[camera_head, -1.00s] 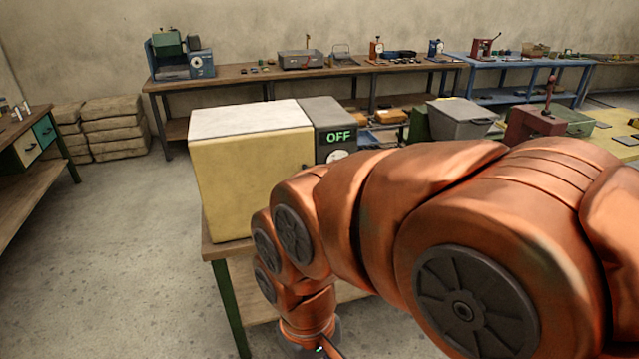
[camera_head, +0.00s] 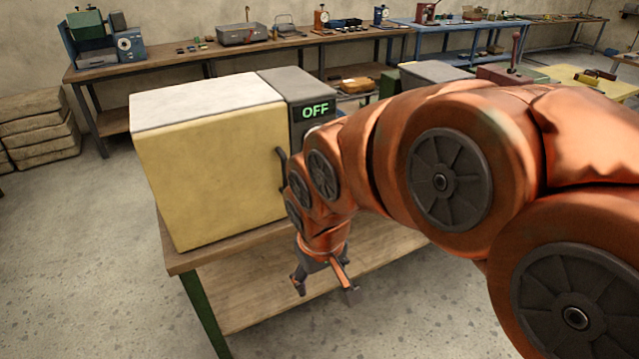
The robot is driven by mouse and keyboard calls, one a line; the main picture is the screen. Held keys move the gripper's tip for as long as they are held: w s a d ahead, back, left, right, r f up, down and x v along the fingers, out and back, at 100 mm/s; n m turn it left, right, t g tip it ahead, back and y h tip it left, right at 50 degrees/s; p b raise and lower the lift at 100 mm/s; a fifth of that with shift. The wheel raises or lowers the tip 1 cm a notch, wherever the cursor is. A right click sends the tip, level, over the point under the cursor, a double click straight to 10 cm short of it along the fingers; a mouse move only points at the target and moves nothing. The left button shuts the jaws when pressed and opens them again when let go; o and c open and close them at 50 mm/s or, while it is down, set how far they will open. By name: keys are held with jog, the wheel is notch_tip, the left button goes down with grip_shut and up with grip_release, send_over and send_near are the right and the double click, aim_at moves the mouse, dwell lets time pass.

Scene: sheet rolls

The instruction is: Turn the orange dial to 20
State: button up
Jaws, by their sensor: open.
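A yellow box-shaped appliance (camera_head: 215,165) with a white top stands on a wooden table. Its grey control panel (camera_head: 297,95) on the right side carries a display (camera_head: 315,110) that reads OFF in green. A dark curved handle (camera_head: 281,170) shows at the front's right edge. The orange dial is not visible; my orange arm covers the lower part of the panel. My gripper (camera_head: 325,288) points down with its fingers spread, open and empty, in front of the table edge and below the appliance.
The wooden table (camera_head: 190,258) has a lower shelf and green legs. A grey bin (camera_head: 435,72) and a red device with a lever (camera_head: 512,72) stand behind my arm. Workbenches line the back wall. Stacked sacks (camera_head: 38,125) lie at left. The floor at front left is clear.

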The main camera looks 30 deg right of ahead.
jog(key=shift+w+d+f+m+t+h+b, duration=0.15)
jog(key=shift+w+d+f+t+b, duration=1.15)
jog(key=shift+w+d+t+b, duration=2.6)
jog(key=shift+w+d+f+m+t+h+b, duration=0.15)
jog(key=shift+w+d+f+t+b, duration=1.3)
jog(key=shift+w+d+b, duration=4.75)
jog(key=shift+w+d+f+m+t+b, duration=0.2)
jog(key=shift+w+d+f+t+b, duration=1.85)
jog(key=shift+w, duration=5.85)
jog(key=shift+a+r+t+b, duration=0.45)
jog(key=shift+r+t+b, duration=0.2)
jog(key=shift+r, duration=0.2)
jog(key=c, duration=1.1)
